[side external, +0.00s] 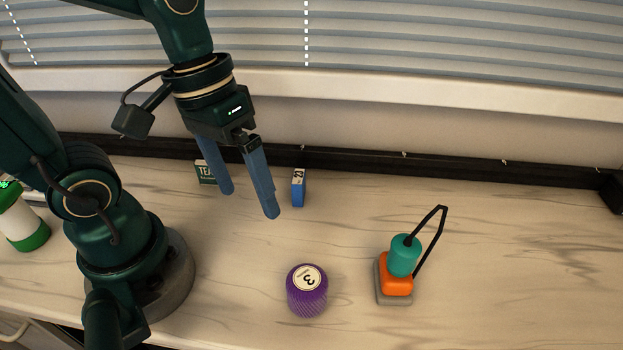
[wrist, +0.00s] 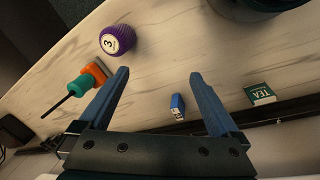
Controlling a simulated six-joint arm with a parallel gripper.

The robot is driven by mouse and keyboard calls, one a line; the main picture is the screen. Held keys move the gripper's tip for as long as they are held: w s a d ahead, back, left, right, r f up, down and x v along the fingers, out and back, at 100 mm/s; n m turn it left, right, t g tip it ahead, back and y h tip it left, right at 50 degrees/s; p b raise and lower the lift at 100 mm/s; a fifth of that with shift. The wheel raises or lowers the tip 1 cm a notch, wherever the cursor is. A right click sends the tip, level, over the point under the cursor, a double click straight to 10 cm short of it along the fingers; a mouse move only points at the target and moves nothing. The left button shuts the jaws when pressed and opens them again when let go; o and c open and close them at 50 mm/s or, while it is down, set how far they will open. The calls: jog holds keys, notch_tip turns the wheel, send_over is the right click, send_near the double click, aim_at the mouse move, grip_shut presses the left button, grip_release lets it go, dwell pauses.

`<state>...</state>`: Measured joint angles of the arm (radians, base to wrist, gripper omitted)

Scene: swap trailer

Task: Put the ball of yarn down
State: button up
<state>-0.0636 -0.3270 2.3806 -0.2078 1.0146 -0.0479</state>
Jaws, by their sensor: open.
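A purple ribbed, rounded thing with a white "3" label looks like the ball of yarn (side external: 307,292); I cannot be sure of its material. It rests on the pale counter (side external: 480,300) near the front, label up. It also shows at the upper left of the wrist view (wrist: 117,40). My gripper (side external: 251,204) is open, its blue fingers pointing down above the counter with nothing between them. In the side view it is up and to the left of the purple thing. In the wrist view the fingers (wrist: 159,73) are wide apart and the purple thing lies beyond them.
A small blue box (side external: 298,188) and a green tea box (side external: 205,172) stand at the back. A teal and orange piece with a black loop (side external: 404,256) stands on a grey base at right. A white and green container (side external: 22,225) is far left. The counter's right side is clear.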

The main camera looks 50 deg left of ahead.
jog(key=a+r+m+t+y, duration=0.1)
jog(key=t, duration=0.1)
jog(key=a+r+m+t+y, duration=0.1)
jog(key=r+t, duration=0.1)
jog(key=shift+a+t, duration=0.3)
jog(key=shift+a, duration=0.05)
